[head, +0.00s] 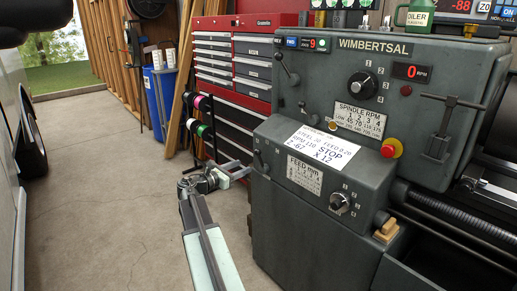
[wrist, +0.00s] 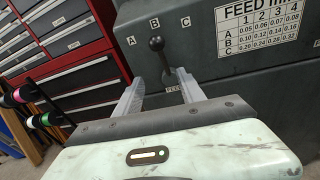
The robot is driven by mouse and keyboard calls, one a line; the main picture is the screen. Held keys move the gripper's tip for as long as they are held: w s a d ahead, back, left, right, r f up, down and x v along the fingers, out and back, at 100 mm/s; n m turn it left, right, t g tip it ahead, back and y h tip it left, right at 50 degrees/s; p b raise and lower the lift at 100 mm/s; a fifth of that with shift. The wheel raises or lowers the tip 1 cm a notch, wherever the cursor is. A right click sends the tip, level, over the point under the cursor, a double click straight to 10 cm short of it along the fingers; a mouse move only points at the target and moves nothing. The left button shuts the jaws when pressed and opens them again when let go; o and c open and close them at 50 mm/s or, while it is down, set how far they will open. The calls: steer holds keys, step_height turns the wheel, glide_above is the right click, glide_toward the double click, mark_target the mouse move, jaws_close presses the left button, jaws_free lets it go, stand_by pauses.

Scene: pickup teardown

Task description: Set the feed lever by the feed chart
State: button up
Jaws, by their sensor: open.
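The feed lever (wrist: 157,45) is a dark lever with a ball knob on the lathe's front. It points up, its knob just below the letter B, between A and C. It also shows small in the head view (head: 258,160). The feed chart (wrist: 258,28) has rows A, B, C and columns 1 to 4; row C starts at 0.20. It is also in the head view (head: 304,175). A white note card (head: 324,146) appears to read feed 0.20. My gripper (wrist: 162,80) is open and empty, its fingers either side below the knob, apparently short of the lever.
A feed dial (head: 340,203) sits right of the chart. The lathe headstock (head: 400,80) carries a spindle knob (head: 362,86) and a red stop button (head: 391,148). A red tool chest (wrist: 85,55) and spool rack (head: 203,125) stand left. The floor (head: 100,190) at left is clear.

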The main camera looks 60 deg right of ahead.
mark_target(258, 155)
steer(key=shift+n+h, duration=0.4)
steer(key=shift+n, duration=0.2)
steer(key=x, duration=0.3)
steer(key=r+x, duration=0.1)
steer(key=x, duration=0.2)
steer(key=r+x, duration=0.1)
steer(key=x, duration=0.2)
steer(key=shift+s+d+r, duration=0.1)
steer(key=shift+s+d, duration=0.25)
steer(key=shift+s, duration=0.1)
jaws_close()
